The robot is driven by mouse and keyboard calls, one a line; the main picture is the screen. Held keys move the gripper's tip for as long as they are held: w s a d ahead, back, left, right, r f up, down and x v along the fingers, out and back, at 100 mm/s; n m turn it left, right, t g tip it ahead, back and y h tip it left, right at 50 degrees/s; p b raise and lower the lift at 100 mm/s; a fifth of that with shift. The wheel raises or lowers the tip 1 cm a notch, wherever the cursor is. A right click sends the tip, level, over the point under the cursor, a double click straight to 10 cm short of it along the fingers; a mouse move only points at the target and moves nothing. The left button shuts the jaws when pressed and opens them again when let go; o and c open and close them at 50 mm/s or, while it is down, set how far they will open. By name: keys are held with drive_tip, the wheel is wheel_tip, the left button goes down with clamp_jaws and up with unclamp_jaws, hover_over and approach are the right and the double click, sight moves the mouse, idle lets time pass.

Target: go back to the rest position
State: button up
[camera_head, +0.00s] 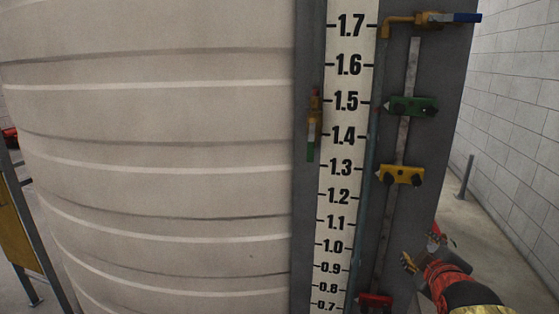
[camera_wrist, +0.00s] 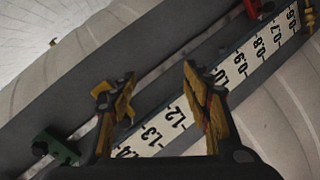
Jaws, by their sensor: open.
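My gripper (camera_head: 422,250) is at the lower right in the head view, in front of the grey panel and right of the slider rail, below the yellow slider. Its fingers are apart and nothing is between them; they also show in the wrist view (camera_wrist: 148,78). The yellow slider (camera_head: 400,175) is on the rail near 1.3, and in the wrist view a yellow piece (camera_wrist: 126,103) shows partly behind the left finger. The green slider (camera_head: 411,106) is near 1.5. The red slider (camera_head: 375,301) is low on the rail, cut by the frame edge.
The scale board (camera_head: 345,100) runs down the grey panel. A large ribbed tank (camera_head: 160,130) fills the left. A valve with a blue handle (camera_head: 450,18) is at the top right, and a green-handled valve (camera_head: 312,130) left of the scale. A grey post (camera_head: 466,178) stands by the block wall.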

drive_tip(key=s+a+f+m+g+y, duration=0.1)
drive_tip(key=s+a+f+m+g, duration=0.1)
drive_tip(key=s+a, duration=0.3)
drive_tip(key=s+a+f+m+g+y, duration=0.1)
drive_tip(key=s+a+f+m+g, duration=0.2)
drive_tip(key=s, duration=0.8)
drive_tip(key=s+a+f+m+g+y, duration=0.2)
drive_tip(key=s+a+f+m, duration=0.1)
drive_tip(key=s+a+f, duration=0.2)
drive_tip(key=shift+s+a+f+g, duration=0.3)
drive_tip(key=shift+s+a, duration=0.9)
drive_tip(key=shift+s, duration=0.35)
